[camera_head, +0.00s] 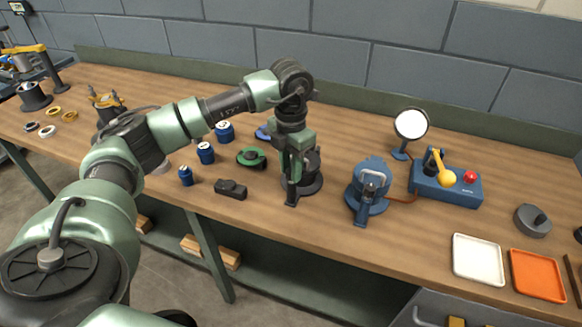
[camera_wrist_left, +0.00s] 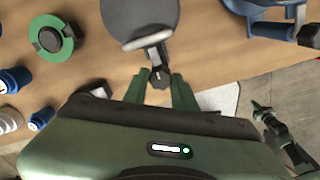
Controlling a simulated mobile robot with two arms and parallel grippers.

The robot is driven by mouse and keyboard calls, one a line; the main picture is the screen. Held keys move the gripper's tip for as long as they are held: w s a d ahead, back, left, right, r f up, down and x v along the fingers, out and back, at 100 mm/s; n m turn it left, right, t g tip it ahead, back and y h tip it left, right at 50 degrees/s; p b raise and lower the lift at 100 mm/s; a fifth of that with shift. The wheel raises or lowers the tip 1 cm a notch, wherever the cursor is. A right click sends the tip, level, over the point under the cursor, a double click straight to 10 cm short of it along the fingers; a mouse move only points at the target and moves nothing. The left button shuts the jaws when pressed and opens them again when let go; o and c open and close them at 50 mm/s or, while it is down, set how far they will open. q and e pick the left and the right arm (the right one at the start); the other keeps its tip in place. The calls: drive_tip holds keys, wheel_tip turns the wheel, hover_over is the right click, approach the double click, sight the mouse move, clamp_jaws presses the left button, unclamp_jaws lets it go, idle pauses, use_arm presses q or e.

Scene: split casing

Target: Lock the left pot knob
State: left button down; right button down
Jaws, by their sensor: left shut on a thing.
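The left pot is a dark, round casing (camera_head: 312,184) near the bench's front edge; in the left wrist view its grey body (camera_wrist_left: 140,22) shows at the top. A small dark knob (camera_wrist_left: 160,78) sits on the pot's near side. My left gripper (camera_head: 290,180) points down at that side, and its green fingers (camera_wrist_left: 160,88) are closed on the knob from both sides. The arm and gripper hide part of the pot in the head view. I cannot tell the knob's turn. A green and black part, apparently my right gripper (camera_wrist_left: 268,122), shows small at the right; its jaws are unclear.
A blue pot (camera_head: 368,186) stands close to the right. A green ring-shaped part (camera_head: 251,157), a black block (camera_head: 231,189) and several blue cans (camera_head: 206,153) lie left. A blue control box (camera_head: 446,188), white tray (camera_head: 478,259) and orange tray (camera_head: 537,275) are farther right.

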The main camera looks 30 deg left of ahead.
sight(290, 171)
use_arm(q)
drive_tip(key=c, duration=1.1)
unclamp_jaws()
drive_tip(key=shift+r, duration=0.1)
wheel_tip(290, 171, up, 8)
drive_tip(key=shift+f+b, duration=0.1)
drive_tip(key=shift+b, duration=0.7)
drive_tip(key=shift+f, duration=0.1)
